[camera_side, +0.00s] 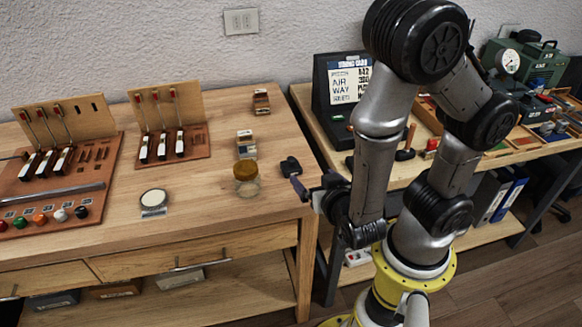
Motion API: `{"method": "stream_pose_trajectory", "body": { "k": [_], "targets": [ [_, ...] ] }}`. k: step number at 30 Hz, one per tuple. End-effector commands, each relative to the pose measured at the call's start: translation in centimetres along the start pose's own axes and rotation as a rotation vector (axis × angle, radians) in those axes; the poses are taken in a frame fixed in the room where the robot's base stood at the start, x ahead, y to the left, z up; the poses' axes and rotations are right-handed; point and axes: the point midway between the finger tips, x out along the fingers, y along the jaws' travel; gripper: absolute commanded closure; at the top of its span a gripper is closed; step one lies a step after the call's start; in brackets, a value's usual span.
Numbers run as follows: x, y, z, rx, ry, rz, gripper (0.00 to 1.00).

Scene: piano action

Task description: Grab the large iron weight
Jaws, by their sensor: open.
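I cannot make out the large iron weight with certainty in the side view. My gripper (293,178) is open and empty above the right end of the wooden table (215,215), with its dark fingers pointing left. Left of it stands a glass jar (246,186) with a brown lid. A round white-faced disc (153,199) with a dark rim lies farther left, near the table's front.
Two piano action models (55,150) (170,140) stand on the left. Small blocks (246,145) (261,101) sit behind the jar. A second bench (425,170) on the right holds a sign (350,85) and tools. The table between disc and jar is clear.

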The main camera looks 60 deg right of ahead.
Motion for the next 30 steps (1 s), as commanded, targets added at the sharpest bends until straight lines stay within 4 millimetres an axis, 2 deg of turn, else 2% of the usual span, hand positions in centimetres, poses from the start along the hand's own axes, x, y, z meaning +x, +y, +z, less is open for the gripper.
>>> {"method": "stream_pose_trajectory", "body": {
  "k": [4,8,30],
  "targets": [
    [-0.6,-0.8,0.8,-0.057,0.001,-0.046,0.05],
    [-0.2,-1.0,0.9,-0.057,0.001,-0.051,0.05],
    [7.1,-1.3,0.9,-0.053,-0.003,-0.050,0.05]
  ]
}}
